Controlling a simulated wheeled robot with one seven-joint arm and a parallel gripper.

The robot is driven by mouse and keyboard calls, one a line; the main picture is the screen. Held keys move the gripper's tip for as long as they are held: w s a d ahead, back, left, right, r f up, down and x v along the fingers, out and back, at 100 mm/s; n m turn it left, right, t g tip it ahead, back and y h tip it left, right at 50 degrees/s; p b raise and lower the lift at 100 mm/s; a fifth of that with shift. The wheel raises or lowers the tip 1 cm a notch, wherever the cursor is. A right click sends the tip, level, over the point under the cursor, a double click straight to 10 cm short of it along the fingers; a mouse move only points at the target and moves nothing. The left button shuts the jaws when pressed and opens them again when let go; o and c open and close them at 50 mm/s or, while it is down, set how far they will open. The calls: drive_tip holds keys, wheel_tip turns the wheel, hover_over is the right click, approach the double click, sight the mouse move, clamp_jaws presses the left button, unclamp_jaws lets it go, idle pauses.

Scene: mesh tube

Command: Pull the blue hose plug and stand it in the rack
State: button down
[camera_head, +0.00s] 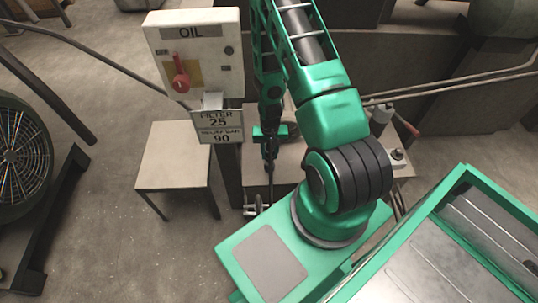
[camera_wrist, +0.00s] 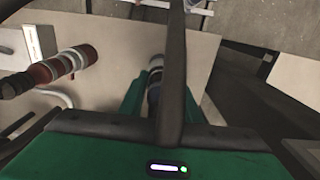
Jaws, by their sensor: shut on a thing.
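My gripper (camera_wrist: 158,92) points down with its two green fingers on either side of a plug (camera_wrist: 155,78). The plug shows grey, dark blue and a thin red band, and the fingers are shut on it. A dark hose runs up across the middle of the wrist view and hides part of the grip. In the head view my gripper (camera_head: 269,148) is small, over the low bench behind my arm, and the plug cannot be made out there. I cannot pick out the rack for certain in either view.
A red-brown banded fitting (camera_wrist: 62,66) is left of my gripper, beside a pale curved handle (camera_wrist: 52,97). The OIL box (camera_head: 197,55) and its sign (camera_head: 217,126) stand left of my arm. A small table (camera_head: 172,153) has a clear top.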

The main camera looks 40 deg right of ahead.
sight(270, 145)
drive_tip(key=shift+r, duration=1.9)
